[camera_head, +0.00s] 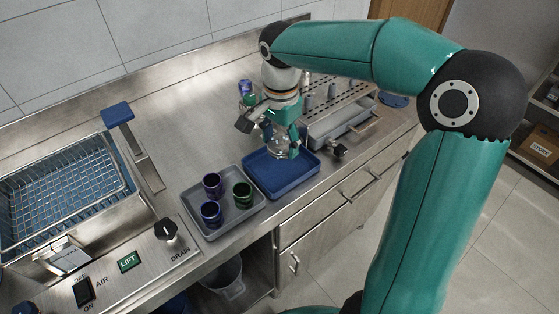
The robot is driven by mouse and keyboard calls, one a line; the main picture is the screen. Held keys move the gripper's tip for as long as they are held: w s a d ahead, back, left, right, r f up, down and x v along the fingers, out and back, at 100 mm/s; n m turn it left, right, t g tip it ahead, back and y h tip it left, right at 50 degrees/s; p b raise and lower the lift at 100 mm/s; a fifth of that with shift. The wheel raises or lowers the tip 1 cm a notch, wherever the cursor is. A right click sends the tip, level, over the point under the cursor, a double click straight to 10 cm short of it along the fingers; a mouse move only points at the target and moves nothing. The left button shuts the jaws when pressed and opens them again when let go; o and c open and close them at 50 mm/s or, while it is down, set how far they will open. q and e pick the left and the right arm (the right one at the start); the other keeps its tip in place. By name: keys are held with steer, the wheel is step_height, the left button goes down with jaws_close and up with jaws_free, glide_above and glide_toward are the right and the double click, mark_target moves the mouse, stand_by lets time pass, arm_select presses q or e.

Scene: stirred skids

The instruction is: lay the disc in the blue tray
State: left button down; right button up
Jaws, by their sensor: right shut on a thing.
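The blue tray (308,172) lies on the steel counter near its front edge, right of a grey tray. My right gripper (281,148) points down above the back part of the blue tray. It is shut on a small clear, glassy thing (279,154), partly hidden by the fingers; it may be the disc, but its shape is hard to tell. The held thing appears to be above the tray floor, though the exact gap is unclear. The visible tray floor looks empty. My left gripper is out of view.
A slotted metal rack (345,99) stands close behind and right. A wire basket (60,195) is at left. A flat round blue thing (394,100) lies at the counter's right end.

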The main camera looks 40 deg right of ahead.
mark_target(280, 168)
steer(key=shift+f, duration=3.05)
steer(key=o, duration=1.3)
steer(key=shift+o, duration=0.2)
step_height(280, 168, up, 12)
steer(key=shift+p, duration=0.45)
